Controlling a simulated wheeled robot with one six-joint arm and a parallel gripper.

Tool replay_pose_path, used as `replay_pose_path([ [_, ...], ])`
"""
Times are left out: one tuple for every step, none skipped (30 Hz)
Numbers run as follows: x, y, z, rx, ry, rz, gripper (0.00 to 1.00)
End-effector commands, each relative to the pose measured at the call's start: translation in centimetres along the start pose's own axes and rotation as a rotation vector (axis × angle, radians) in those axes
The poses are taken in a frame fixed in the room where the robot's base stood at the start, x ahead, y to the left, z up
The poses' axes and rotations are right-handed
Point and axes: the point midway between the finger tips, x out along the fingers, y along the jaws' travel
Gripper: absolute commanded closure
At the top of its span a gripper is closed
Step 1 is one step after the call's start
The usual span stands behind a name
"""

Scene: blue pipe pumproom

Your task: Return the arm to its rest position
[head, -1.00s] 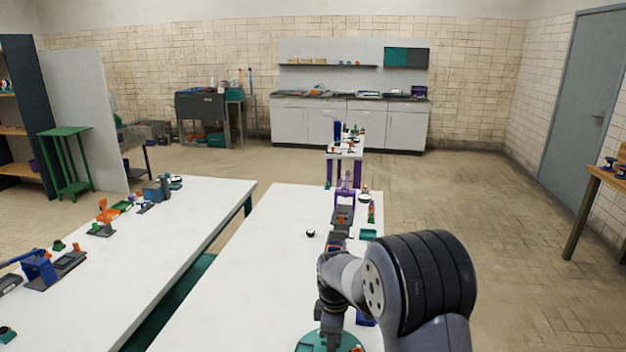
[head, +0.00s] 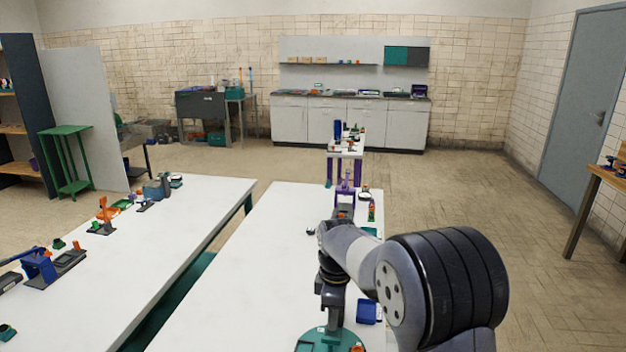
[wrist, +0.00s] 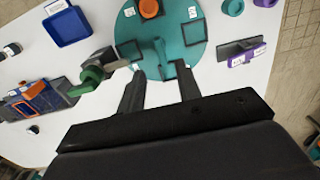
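My arm reaches forward over the right-hand white table (head: 250,270) in the head view, with its wrist bent down. My gripper (wrist: 160,70) shows in the wrist view with its two dark fingers apart and nothing between them. It hangs over the edge of a round teal plate (wrist: 170,20); the plate also shows at the bottom of the head view (head: 318,343). In the head view my gripper's fingers are too small to make out.
A blue tray (wrist: 68,27) lies beside the plate. A dark grey device with green and orange parts (wrist: 40,98) and a purple-and-grey piece (wrist: 245,52) are nearby. The left side of this table is clear. Another white table (head: 170,230) stands left, across a gap.

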Motion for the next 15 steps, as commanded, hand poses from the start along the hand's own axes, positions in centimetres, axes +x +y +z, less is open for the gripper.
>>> replay_pose_path([
  [-1.1,0.1,0.0,0.0,0.002,0.005,0.67],
  [-1.8,0.1,0.0,0.0,0.002,0.005,0.67],
  [-2.5,0.1,0.0,0.0,0.002,0.004,0.67],
  [-3.1,0.1,0.0,0.0,0.002,0.004,0.67],
  [-3.8,0.1,0.0,0.0,0.002,0.005,0.67],
  [-2.4,-0.1,0.0,0.0,-0.002,-0.006,0.67],
  [-1.7,-0.1,0.1,0.0,-0.003,-0.007,0.67],
  [-1.1,-0.1,0.0,0.0,-0.003,-0.006,0.67],
  [-0.3,-0.1,0.1,0.0,-0.003,-0.006,0.67],
  [0.3,-0.1,0.1,0.0,-0.003,-0.006,0.67],
  [1.0,-0.1,0.1,0.0,-0.003,-0.006,0.67],
  [1.7,-0.1,0.1,0.0,-0.002,-0.006,0.67],
  [2.3,-0.1,0.0,0.0,-0.002,-0.005,0.67],
  [3.0,-0.1,0.1,0.0,-0.003,-0.007,0.67],
  [3.8,-0.1,0.1,0.0,-0.002,-0.005,0.67],
])
